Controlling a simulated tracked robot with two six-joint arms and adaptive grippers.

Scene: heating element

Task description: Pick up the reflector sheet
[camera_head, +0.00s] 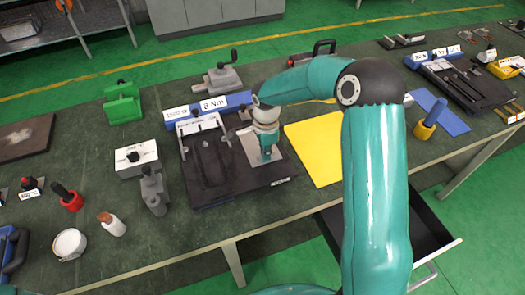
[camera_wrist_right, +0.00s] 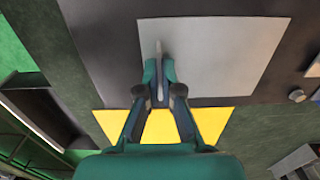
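The reflector sheet (camera_wrist_right: 225,60) is a flat, light grey rectangle with a thin upright strip on it. In the head view, part of the sheet (camera_head: 250,150) shows on the dark fixture plate (camera_head: 222,188), partly hidden by my right gripper (camera_head: 267,154). In the right wrist view, my right gripper (camera_wrist_right: 160,74) has its two fingers close together on either side of the strip, with no clear gap. It looks shut on the sheet's strip. My left gripper is not in view.
A yellow mat (camera_head: 313,150) lies right of the fixture. A white box (camera_head: 138,160) and a grey clamp (camera_head: 154,190) stand left of it. An open drawer (camera_head: 433,240) juts out from the bench front.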

